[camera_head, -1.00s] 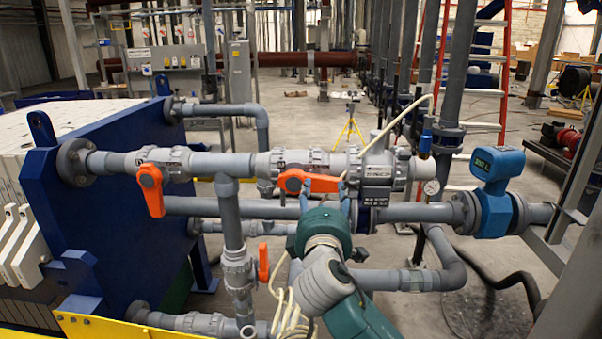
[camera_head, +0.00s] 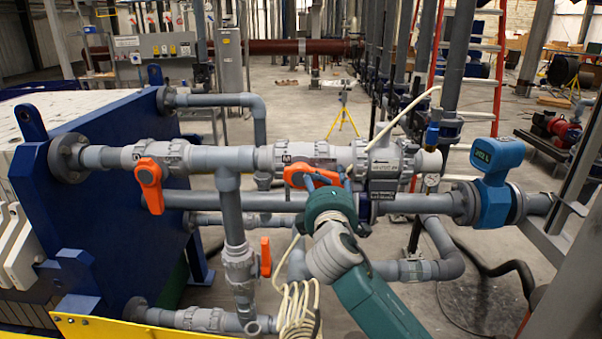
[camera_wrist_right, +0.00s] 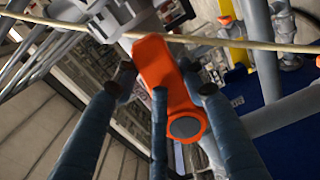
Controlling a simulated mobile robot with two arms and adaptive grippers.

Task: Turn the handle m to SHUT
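The orange handle m (camera_head: 298,174) is on the grey valve beside a small "M" label, on the upper horizontal pipe. It lies roughly along that pipe. My right gripper (camera_head: 327,181) is in front of the handle's right part, and its fingers hide some of it. In the right wrist view, the handle (camera_wrist_right: 168,75) lies among the spread dark fingers of the gripper (camera_wrist_right: 163,84). One finger is on its left, one on its right and one in front. A gap shows beside the left finger; contact cannot be told. My left gripper is not in view.
Another orange handle (camera_head: 150,186) hangs down at the left, and a third (camera_head: 266,256) is lower on the vertical pipe. A cream hose (camera_head: 402,112) passes over the valve. A blue flow meter (camera_head: 495,180) is at the right. Pipes run close below my arm.

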